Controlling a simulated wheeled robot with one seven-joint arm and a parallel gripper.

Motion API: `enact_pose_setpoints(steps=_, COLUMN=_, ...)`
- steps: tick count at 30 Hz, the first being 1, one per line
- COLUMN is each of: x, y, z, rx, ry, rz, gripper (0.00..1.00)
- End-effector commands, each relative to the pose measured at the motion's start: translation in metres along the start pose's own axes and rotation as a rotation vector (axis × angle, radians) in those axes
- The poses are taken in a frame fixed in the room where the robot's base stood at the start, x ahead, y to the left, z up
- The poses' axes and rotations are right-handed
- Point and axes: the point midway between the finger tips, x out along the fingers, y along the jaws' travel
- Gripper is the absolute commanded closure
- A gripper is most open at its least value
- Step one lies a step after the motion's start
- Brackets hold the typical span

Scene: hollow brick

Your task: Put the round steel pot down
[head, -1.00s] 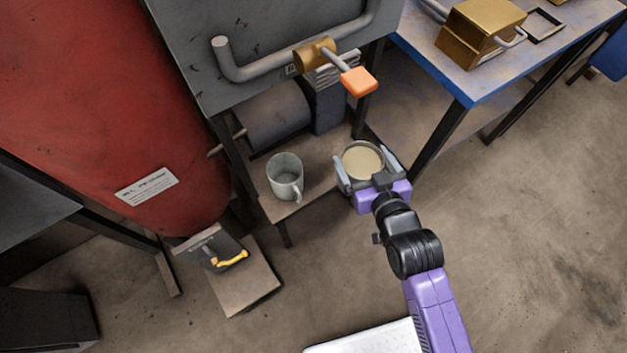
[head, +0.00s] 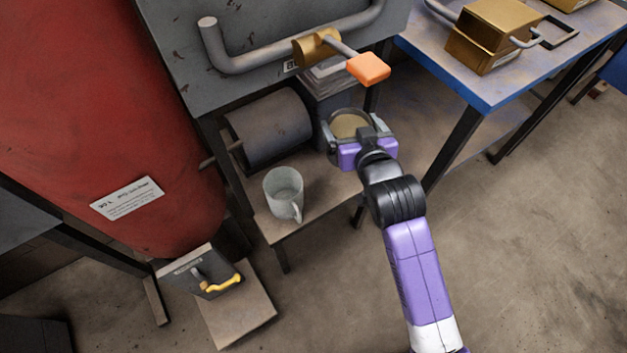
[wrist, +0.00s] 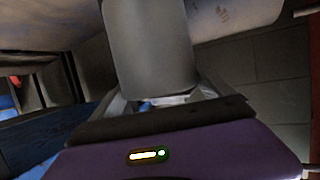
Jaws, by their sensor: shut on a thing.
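The round steel pot (head: 350,123), with a tan inside, is held between the fingers of my gripper (head: 350,138). In the head view it is over the right back part of the low shelf, in front of the dark stacked block; whether it touches the shelf cannot be told. In the wrist view a smooth grey curved wall, likely the pot (wrist: 150,45), fills the space between the fingers (wrist: 165,98). My gripper is shut on it.
A grey mug (head: 284,190) stands on the low shelf (head: 318,203), left of my gripper. A dark cylinder (head: 268,130) lies behind the mug. An orange-handled valve (head: 368,68) juts out above the pot. A blue-edged table (head: 478,100) stands at right.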

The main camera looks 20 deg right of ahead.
Motion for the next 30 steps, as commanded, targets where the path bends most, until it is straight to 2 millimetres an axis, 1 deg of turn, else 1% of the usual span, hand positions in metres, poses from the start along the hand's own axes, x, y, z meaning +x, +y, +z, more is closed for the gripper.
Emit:
enact_pose_setpoints(steps=1, x=0.002, y=0.0, z=-0.028, rx=0.0, ry=0.009, rz=0.006, gripper=0.82)
enact_pose_setpoints(steps=3, x=0.006, y=0.0, z=-0.043, rx=0.004, ry=0.008, rz=0.013, gripper=0.82)
enact_pose_setpoints(steps=6, x=0.011, y=0.0, z=-0.054, rx=0.006, ry=0.006, rz=0.021, gripper=0.82)
enact_pose_setpoints(steps=8, x=0.013, y=0.0, z=-0.053, rx=0.007, ry=0.004, rz=0.024, gripper=0.82)
enact_pose_setpoints(steps=11, x=0.019, y=0.0, z=-0.041, rx=0.008, ry=0.002, rz=0.025, gripper=0.82)
enact_pose_setpoints(steps=24, x=0.053, y=0.0, z=0.054, rx=0.007, ry=0.002, rz=0.025, gripper=0.82)
enact_pose_setpoints(steps=27, x=0.06, y=0.0, z=0.071, rx=0.007, ry=0.004, rz=0.024, gripper=0.82)
enact_pose_setpoints(steps=30, x=0.064, y=0.0, z=0.083, rx=0.008, ry=0.005, rz=0.024, gripper=0.82)
